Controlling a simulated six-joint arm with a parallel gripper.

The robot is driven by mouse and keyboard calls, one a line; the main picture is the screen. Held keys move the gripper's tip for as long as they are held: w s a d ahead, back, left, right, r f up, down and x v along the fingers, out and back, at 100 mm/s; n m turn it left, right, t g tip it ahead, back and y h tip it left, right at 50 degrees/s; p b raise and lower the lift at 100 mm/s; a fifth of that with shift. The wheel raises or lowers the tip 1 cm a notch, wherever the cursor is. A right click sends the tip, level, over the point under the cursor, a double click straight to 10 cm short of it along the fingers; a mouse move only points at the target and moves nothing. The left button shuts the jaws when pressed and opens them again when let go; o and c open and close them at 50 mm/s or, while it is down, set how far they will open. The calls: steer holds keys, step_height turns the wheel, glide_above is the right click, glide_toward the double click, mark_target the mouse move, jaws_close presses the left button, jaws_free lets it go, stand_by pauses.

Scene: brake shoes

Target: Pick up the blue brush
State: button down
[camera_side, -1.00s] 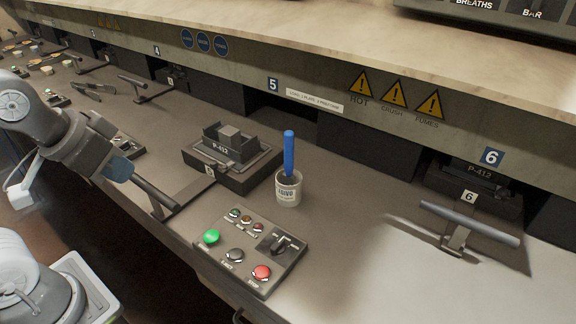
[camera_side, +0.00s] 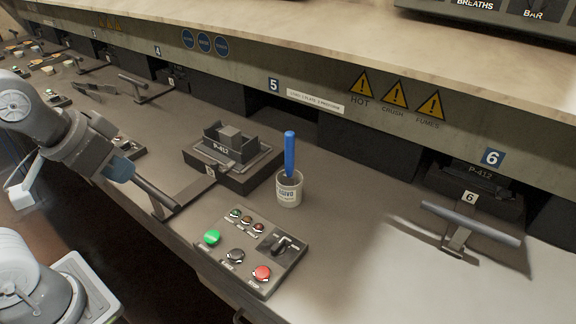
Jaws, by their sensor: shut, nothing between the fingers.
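The blue brush (camera_side: 290,152) stands upright in a small white cup (camera_side: 289,190) near the middle of the bench, handle up. Its lower end is hidden inside the cup. My gripper (camera_side: 120,168) is at the left, well apart from the brush and cup, near the end of a dark bar handle. It is shut and empty. Its fingertips are small and partly hard to make out.
A press block marked P-412 (camera_side: 228,160) stands left of the cup, with a bar handle (camera_side: 155,193) beside it. A button panel (camera_side: 250,250) lies in front of the cup. Another handle (camera_side: 470,222) is at the right. An overhanging shelf (camera_side: 330,60) runs behind.

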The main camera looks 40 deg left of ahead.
steer(key=c, duration=1.8)
jaws_free()
steer(key=o, duration=0.9)
steer(key=shift+r, duration=0.1)
steer(key=w+d+r+m+g, duration=0.1)
steer(key=w+d+r+m, duration=0.25)
steer(key=w, duration=0.35)
steer(key=w+d+r+m+g, duration=0.2)
steer(key=w+r+m, duration=0.15)
steer(key=w, duration=0.35)
steer(key=w+d+r+m+g, duration=0.1)
steer(key=w+d+r+m, duration=0.2)
steer(key=w, duration=0.4)
steer(key=m+g, duration=0.2)
steer(key=m, duration=0.3)
glide_toward(290, 134)
step_height(290, 134, down, 7)
steer(key=shift+s+f, duration=0.15)
steer(key=shift+f, duration=0.1)
steer(key=shift+a+f, duration=0.15)
steer(key=shift+f, duration=2.6)
